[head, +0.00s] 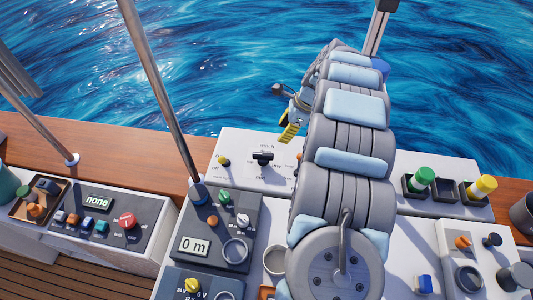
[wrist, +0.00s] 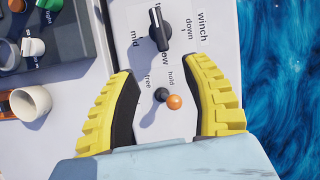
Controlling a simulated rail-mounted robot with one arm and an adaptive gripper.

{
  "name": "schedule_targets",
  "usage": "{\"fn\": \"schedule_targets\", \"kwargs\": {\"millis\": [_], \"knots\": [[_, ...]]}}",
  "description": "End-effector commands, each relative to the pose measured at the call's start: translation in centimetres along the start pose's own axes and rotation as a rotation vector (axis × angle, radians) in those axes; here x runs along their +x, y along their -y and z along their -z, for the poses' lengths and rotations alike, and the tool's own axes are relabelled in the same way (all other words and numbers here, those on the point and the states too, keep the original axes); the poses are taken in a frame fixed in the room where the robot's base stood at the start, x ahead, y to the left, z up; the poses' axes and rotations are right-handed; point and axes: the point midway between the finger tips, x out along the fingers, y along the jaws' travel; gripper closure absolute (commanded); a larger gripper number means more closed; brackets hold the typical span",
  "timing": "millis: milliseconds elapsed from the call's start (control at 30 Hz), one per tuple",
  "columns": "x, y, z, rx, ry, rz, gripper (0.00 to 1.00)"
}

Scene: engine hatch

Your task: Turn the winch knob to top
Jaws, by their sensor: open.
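The winch knob (wrist: 160,30) is a dark bar-shaped knob with a grey end, on a white panel with printed labels "winch", "down" and "mid". In the wrist view its bar runs roughly up and down the picture. It also shows in the head view (head: 263,157) as a black T-shaped handle. My gripper (wrist: 160,68) is open, its yellow and black fingers spread apart with nothing between them. The knob lies just beyond the fingertips, not touched. In the head view my gripper (head: 290,130) hangs above the panel, right of the knob, partly hidden by my arm.
A small orange-tipped lever (wrist: 173,102) labelled hold and free stands between the finger lines. A dark control box (head: 216,225) with a green knob and display sits nearer. A metal pole (head: 165,95) rises on the left.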

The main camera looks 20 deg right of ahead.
Motion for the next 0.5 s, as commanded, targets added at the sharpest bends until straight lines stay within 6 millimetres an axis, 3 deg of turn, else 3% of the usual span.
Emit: {"fn": "schedule_targets", "kwargs": {"millis": [200, 500], "knots": [[3.7, -0.1, 0.1, 0.001, -0.001, -0.002, 0.52], [7.6, 0.0, 0.1, 0.000, -0.001, -0.001, 0.52]]}}
